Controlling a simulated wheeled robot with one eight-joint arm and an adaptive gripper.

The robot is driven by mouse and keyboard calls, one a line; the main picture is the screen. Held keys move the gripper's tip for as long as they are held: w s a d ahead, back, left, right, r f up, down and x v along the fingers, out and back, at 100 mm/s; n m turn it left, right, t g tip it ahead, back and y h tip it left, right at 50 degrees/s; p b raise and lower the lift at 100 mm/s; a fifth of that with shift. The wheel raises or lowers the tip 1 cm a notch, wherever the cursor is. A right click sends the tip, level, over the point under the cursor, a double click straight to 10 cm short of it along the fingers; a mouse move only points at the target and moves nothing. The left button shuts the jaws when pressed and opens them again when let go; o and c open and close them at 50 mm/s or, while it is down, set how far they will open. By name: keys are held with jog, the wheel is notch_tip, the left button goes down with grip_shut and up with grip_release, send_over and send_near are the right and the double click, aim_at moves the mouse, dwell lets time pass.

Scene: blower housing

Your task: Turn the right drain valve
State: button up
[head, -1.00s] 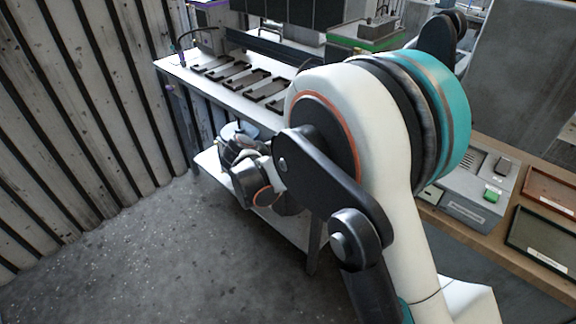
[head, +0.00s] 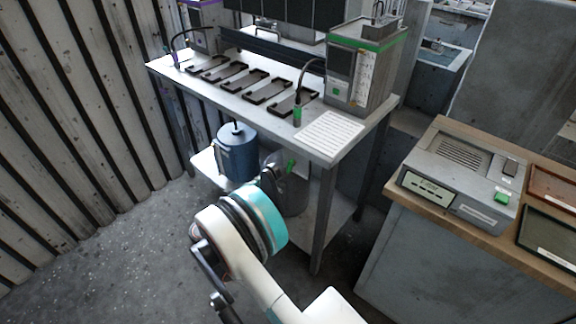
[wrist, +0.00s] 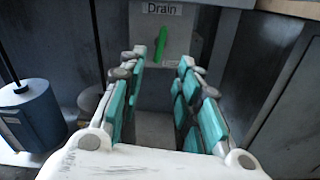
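In the wrist view, a green drain valve handle (wrist: 160,45) stands nearly upright, tilted slightly to the right, on a grey plate (wrist: 180,40) labelled "Drain". In the head view, a small green piece (head: 291,166) shows under the bench, just above my arm; I take it to be the same handle. My gripper (wrist: 162,60) is open and empty, with its teal-padded fingers spread. The handle appears in the gap between the fingertips, beyond them, and no contact is visible. In the head view the gripper is mostly hidden by my arm.
A blue canister (head: 240,157) stands on the lower shelf (head: 312,222), left of my arm; it also shows in the wrist view (wrist: 32,115). A grey cylinder (head: 292,196) is partly behind my arm. Bench legs (head: 324,220) stand close by. The floor at left is clear.

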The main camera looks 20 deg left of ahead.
aim_at(288, 168)
jog(key=b+x, duration=0.3)
jog(key=x, duration=1)
jog(key=shift+w+d+b, duration=0.2)
jog(key=shift+w+b, duration=0.05)
jog(key=shift+b, duration=0.15)
grip_shut()
